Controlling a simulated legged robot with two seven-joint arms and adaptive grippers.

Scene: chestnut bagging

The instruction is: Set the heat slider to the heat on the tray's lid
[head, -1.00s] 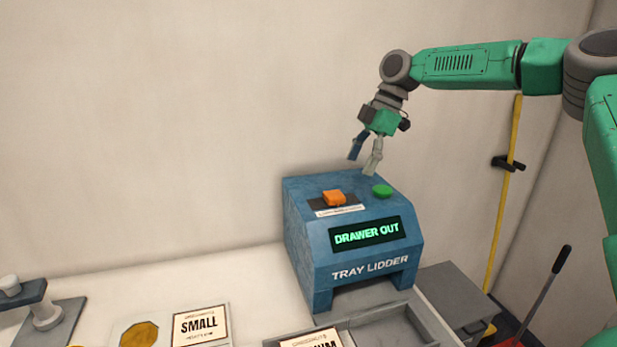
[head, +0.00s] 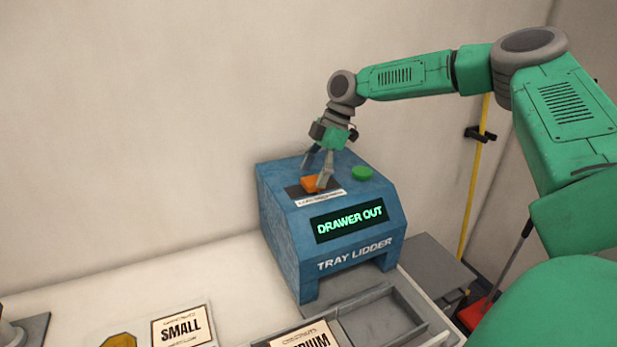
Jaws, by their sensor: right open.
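The blue tray lidder (head: 280,225) stands at the back of the counter, its display (head: 349,219) reading "DRAWER OUT". On its top are the orange heat slider (head: 311,185) in a dark slot with a white label strip (head: 321,199), and a round green button (head: 362,173). My right gripper (head: 315,174) is open, pointing down, its fingers on either side of the orange slider; I cannot tell if they touch it. The lidder's grey drawer (head: 375,322) is out in front. Lid cards marked "SMALL" (head: 181,328) and, partly cut off, "...DIUM" (head: 305,338) lie at the bottom edge; their heat marking is unreadable.
A grey platform (head: 430,262) is right of the lidder. A yellow pole (head: 473,180) with a black clamp and a red dustpan (head: 474,313) stand further right. A grey fixture (head: 25,328) is at the lower left.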

